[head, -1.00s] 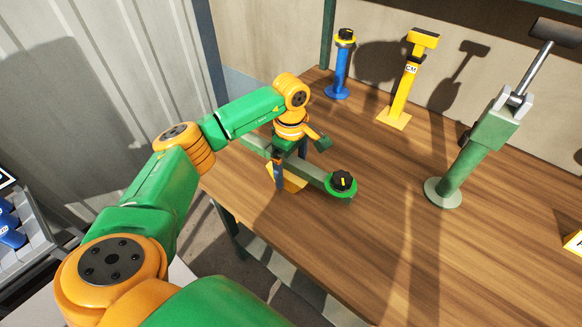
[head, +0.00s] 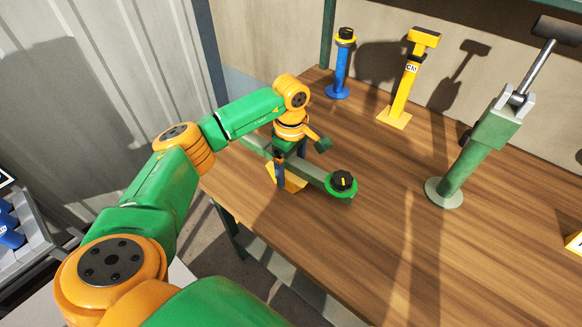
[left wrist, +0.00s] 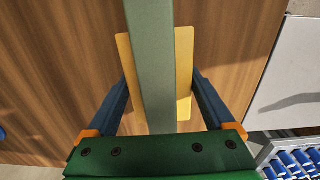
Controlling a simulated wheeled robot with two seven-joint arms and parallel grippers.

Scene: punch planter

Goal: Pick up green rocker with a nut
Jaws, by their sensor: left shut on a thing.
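The green rocker (head: 316,177) is a long grey-green bar lying across a yellow stand (head: 297,181) near the table's left edge. A black nut (head: 342,180) with a yellow mark sits on its round green near end. In the left wrist view the bar (left wrist: 152,60) runs between the two blue fingers, with the yellow plate (left wrist: 184,75) below. The gripper hides part of the bar in the head view. My right gripper is not in view.
A blue post (head: 341,70) with a black top and a yellow post (head: 405,85) stand at the back. A green press with a lever (head: 470,155) stands at the right. The wooden table (head: 370,260) is clear in front.

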